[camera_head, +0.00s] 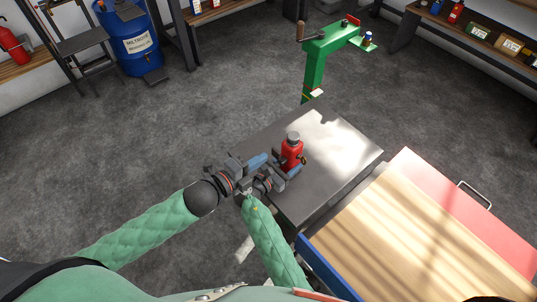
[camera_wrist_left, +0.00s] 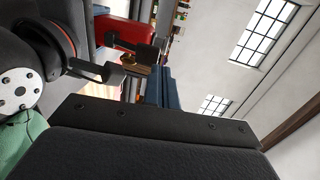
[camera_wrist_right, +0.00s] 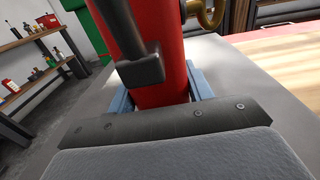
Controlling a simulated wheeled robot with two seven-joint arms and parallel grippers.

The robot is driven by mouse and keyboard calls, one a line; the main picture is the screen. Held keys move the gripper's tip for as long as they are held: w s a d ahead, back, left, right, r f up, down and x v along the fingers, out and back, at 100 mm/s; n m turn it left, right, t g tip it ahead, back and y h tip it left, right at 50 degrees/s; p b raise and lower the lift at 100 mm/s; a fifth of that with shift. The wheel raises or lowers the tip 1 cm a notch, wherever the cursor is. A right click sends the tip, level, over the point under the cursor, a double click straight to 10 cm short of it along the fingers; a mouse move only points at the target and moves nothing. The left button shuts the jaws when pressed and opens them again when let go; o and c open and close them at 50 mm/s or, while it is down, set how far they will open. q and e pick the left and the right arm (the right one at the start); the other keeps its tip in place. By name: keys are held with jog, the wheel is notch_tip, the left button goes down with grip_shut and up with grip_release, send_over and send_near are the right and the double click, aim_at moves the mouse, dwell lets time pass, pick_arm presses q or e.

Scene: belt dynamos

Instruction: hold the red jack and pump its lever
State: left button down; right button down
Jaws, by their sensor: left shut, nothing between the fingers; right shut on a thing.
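The red jack (camera_head: 291,154) stands upright on a grey metal table, with a grey cap on top. It fills the upper middle of the right wrist view (camera_wrist_right: 163,45), with a black lever part (camera_wrist_right: 140,66) on its near side and a brass ring (camera_wrist_right: 208,14) at its side. My right gripper (camera_head: 292,172) is shut on the jack's lower body, a blue finger on each side. My left gripper (camera_head: 262,159) is shut and empty, just left of the jack; whether it touches the lever I cannot tell. Its blue fingers (camera_wrist_left: 167,88) show in the left wrist view.
The grey table (camera_head: 345,150) has free room right of the jack. A wood-topped red and blue cabinet (camera_head: 400,235) stands close on the right. A green stand (camera_head: 315,70) is behind the table. A blue drum (camera_head: 137,45) stands far left.

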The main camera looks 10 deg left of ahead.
pick_arm(q)
jog(key=r+v, duration=0.1)
jog(key=v, duration=0.7)
jog(key=shift+s, duration=0.15)
jog(key=shift+a+r, duration=0.1)
dwell(0.4)
jog(key=shift+s+a+f+g+y, duration=0.6)
jog(key=shift+s+a+f+g, duration=0.1)
jog(key=shift+s+a+f, duration=0.2)
jog(key=shift+d, duration=0.15)
